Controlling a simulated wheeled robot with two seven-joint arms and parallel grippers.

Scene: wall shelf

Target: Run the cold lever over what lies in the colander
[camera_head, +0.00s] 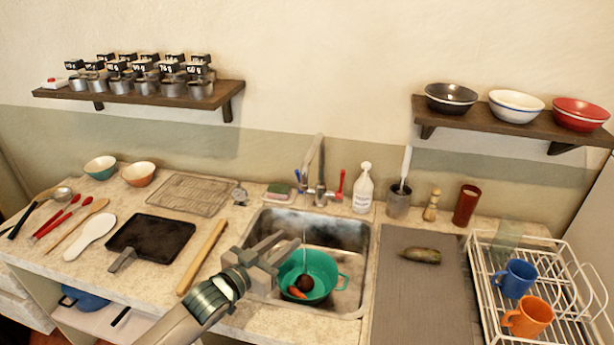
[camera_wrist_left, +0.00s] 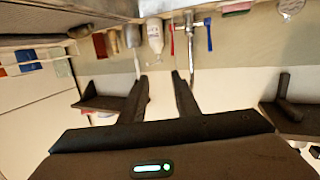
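The tap (camera_head: 319,170) stands behind the sink, with a blue lever (camera_head: 298,180) on its left and a red lever (camera_head: 341,184) on its right. The wrist view, upside down, shows the blue lever (camera_wrist_left: 208,35) and red lever (camera_wrist_left: 172,38). A green colander (camera_head: 325,262) sits in the sink, holding a carrot (camera_head: 297,292) and a dark round vegetable (camera_head: 305,283). A thin pale line, seemingly water, drops from the spout towards them. My left gripper (camera_head: 293,238) is open and empty over the sink's left side, apart from the levers. My right gripper is not in view.
The sink (camera_head: 345,235) has a sponge (camera_head: 279,191) behind its left corner. A white soap bottle (camera_head: 363,188) stands right of the red lever. A grey mat (camera_head: 405,300) and dish rack (camera_head: 487,290) are on the right.

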